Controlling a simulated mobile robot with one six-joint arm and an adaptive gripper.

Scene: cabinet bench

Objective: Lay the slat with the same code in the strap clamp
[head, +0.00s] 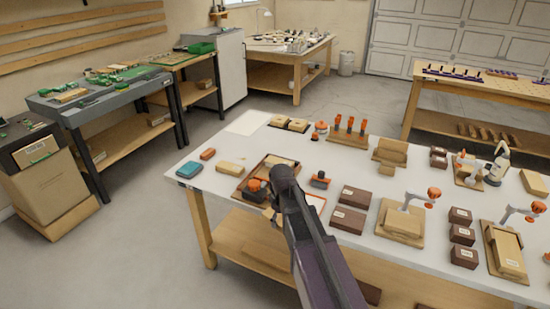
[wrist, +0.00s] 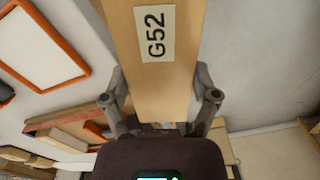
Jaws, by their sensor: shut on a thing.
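My gripper (head: 283,178) is over the near left part of the white bench in the head view. In the wrist view, my gripper (wrist: 161,92) is shut on a pale wooden slat (wrist: 165,88), one finger on each side. The slat has a white label reading G52 and runs out of the top of the picture. I cannot pick out the held slat in the head view. Clamps with orange knobs (head: 433,193) (head: 537,208) stand on wooden bases at the right. I cannot tell which fixture is the strap clamp; labels there are too small to read.
Dark labelled blocks (head: 348,219) and (head: 463,256) stand on the bench. A rack with orange-topped posts (head: 349,138) is at the back. An orange-framed panel (wrist: 45,42) shows in the wrist view.

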